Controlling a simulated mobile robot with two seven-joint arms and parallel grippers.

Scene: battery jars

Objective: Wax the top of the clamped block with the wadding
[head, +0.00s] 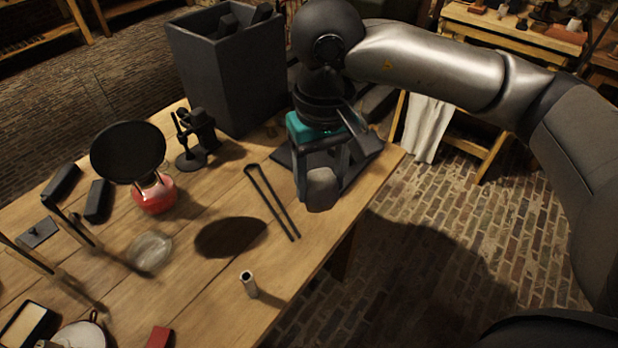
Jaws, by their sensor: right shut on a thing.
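My right gripper (320,172) reaches down over the far right corner of the table, its dark fingers pointing down. It is shut on a grey rounded lump (322,190), which looks like the wadding. Behind and around the fingers is a dark flat base (366,152), which looks like the clamp's. A teal part (301,128) shows just under my wrist; I cannot tell whether it belongs to the clamp or is the block. My wrist and fingers hide much of this spot, so contact between lump and block cannot be made out.
A wooden table (200,290) carries black tongs (268,200), a red lamp (153,193) under a black disc (128,152), a dark stand (196,145), a small metal cylinder (249,285) and a glass dish (150,251). A tall grey bin (225,85) stands behind.

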